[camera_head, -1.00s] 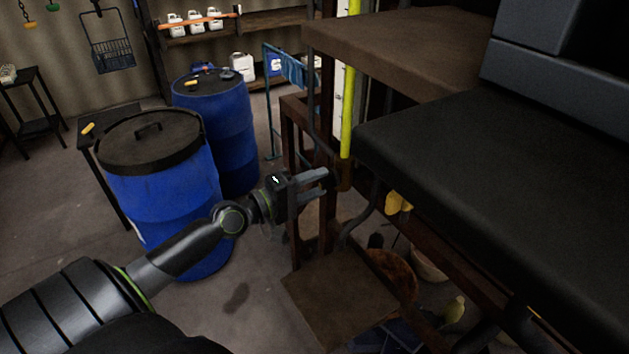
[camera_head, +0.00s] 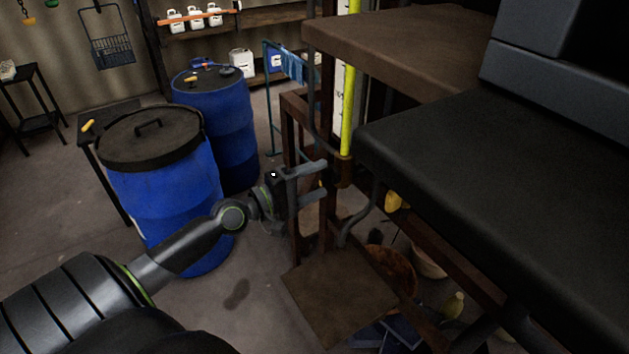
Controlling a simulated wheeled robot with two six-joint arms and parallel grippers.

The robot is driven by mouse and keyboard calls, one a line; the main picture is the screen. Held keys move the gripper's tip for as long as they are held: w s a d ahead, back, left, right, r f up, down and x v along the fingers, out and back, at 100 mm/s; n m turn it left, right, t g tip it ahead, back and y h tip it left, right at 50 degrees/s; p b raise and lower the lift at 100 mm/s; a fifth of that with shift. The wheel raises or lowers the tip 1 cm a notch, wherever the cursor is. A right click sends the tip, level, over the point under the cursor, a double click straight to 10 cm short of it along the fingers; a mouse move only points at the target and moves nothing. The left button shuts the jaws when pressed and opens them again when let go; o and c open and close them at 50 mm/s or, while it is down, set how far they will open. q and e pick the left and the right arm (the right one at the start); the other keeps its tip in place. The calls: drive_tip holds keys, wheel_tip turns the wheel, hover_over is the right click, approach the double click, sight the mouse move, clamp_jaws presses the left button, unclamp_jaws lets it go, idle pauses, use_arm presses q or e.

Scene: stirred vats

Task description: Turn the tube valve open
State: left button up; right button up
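A yellow-green upright tube (camera_head: 348,110) runs down beside the brown shelf frame. At its lower end is a dark rusty brown fitting (camera_head: 345,172), which looks like the valve; its handle cannot be made out clearly. My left gripper (camera_head: 321,180) reaches in from the left at about the fitting's height. Its two grey fingers are spread apart, one above the other, and point right. The tips lie just left of the fitting in the picture; I cannot tell whether they touch it. Nothing shows between the fingers. My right gripper is not in view.
Two blue drums (camera_head: 165,190) (camera_head: 222,125) stand left of my arm. A brown upper shelf (camera_head: 400,40) and a black slab (camera_head: 500,160) close off the right. A low brown board (camera_head: 338,305) lies below the gripper.

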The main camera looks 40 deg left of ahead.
use_arm(q)
drive_tip(key=b+v, duration=0.2)
drive_tip(key=v, duration=1.5)
drive_tip(key=shift+s+b, duration=0.2)
drive_tip(key=shift+b, duration=0.2)
drive_tip(key=shift+a, duration=0.15)
idle(0.6)
